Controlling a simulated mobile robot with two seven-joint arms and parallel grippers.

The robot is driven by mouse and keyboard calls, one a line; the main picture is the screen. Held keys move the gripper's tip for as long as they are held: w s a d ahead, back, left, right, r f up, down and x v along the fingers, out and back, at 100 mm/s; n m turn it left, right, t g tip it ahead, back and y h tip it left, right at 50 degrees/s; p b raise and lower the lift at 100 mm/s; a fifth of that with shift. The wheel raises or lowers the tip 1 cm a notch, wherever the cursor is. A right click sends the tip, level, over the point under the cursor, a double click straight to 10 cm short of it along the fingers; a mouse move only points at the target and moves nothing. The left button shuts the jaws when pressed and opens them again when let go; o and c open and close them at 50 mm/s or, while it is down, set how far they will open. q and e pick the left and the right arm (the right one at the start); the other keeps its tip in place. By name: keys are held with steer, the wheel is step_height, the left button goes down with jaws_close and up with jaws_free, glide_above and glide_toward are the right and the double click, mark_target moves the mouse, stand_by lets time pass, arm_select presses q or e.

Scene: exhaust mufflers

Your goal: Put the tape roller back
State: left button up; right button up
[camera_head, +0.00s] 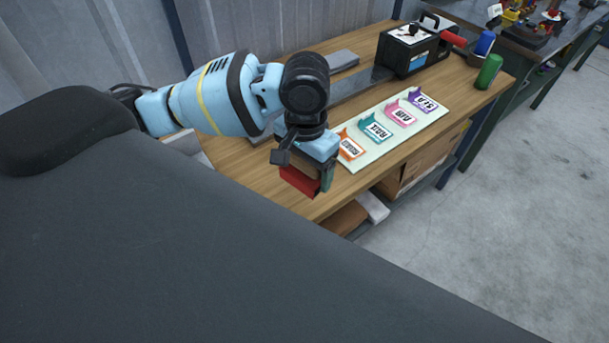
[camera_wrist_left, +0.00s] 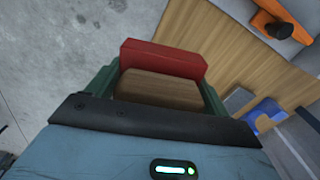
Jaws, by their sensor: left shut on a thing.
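My left gripper (camera_head: 308,160) is shut on a block-like thing with a red part (camera_head: 299,181) and a wood-brown part. In the head view it hangs over the front left of the wooden workbench. The left wrist view shows the red part (camera_wrist_left: 162,60) beyond the brown part (camera_wrist_left: 158,88), between dark green sides. I cannot tell whether this is the tape roller. An orange and black thing (camera_wrist_left: 272,22) lies at the top right of the left wrist view, apart from the gripper. My right gripper is not in view.
The workbench (camera_head: 468,98) carries a pale mat (camera_head: 400,133) with orange, teal, pink and purple labelled holders. A black machine (camera_head: 408,52) stands at the back, with a green cylinder (camera_head: 489,72) and a blue one (camera_head: 484,43) to its right. Boxes sit on the shelf below.

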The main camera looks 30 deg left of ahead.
arm_select(q)
steer(key=s+f+m, duration=0.1)
steer(key=f+m, duration=0.2)
steer(key=m, duration=0.4)
steer(key=s+a+f+m, duration=0.1)
steer(key=f+m, duration=0.3)
steer(key=m, duration=0.2)
steer(key=s+a+f+m, duration=0.1)
steer(key=s+f+m, duration=0.1)
steer(key=m, duration=0.5)
steer(key=shift+a+f+m+b, duration=0.15)
steer(key=shift+f+m+b, duration=0.2)
steer(key=shift+f, duration=0.35)
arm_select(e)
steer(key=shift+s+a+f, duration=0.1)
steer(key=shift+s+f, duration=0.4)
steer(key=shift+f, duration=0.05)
